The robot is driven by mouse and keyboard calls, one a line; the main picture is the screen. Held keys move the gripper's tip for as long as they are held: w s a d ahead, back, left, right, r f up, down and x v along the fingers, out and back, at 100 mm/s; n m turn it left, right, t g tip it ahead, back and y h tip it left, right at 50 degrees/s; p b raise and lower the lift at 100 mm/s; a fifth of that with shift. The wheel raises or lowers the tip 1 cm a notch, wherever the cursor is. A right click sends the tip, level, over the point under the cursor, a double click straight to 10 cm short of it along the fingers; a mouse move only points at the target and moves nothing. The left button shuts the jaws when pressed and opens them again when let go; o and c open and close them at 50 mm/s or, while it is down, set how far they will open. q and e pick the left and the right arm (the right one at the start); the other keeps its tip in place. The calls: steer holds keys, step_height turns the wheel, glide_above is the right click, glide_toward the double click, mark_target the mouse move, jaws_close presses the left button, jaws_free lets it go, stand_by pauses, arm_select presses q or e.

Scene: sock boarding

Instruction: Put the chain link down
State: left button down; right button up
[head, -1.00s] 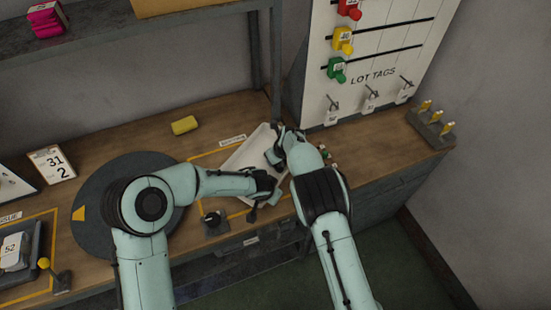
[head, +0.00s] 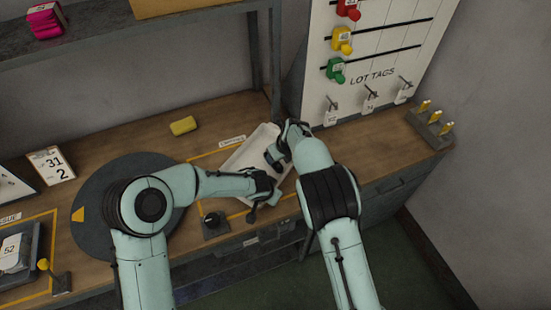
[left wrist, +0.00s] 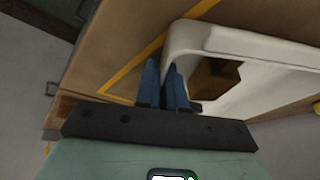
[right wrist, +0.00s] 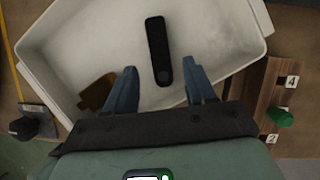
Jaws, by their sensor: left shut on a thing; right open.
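The chain link is a long black piece with rounded ends (right wrist: 158,45), seen in the right wrist view inside the white tray (right wrist: 55,85). It appears to lie on the tray floor. My right gripper (right wrist: 161,68) is open, with a finger on each side of the link's near end and clear gaps to both. In the head view the tray (head: 240,157) stands at the table's front, and my right gripper (head: 272,160) is over it, hiding the link. My left gripper (left wrist: 163,88) is shut on the tray's rim at a corner.
A brown patch (right wrist: 97,92) shows in the tray near its wall; I cannot tell what it is. A black knob (head: 212,220) stands left of the tray. A wooden block with a green peg (right wrist: 280,117) is close on the right. A yellow block (head: 184,125) lies behind.

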steer(key=v, duration=0.7)
arm_select(q)
steer(key=c, duration=1.2)
jaws_free()
steer(key=shift+o, duration=0.2)
steer(key=shift+r, duration=0.1)
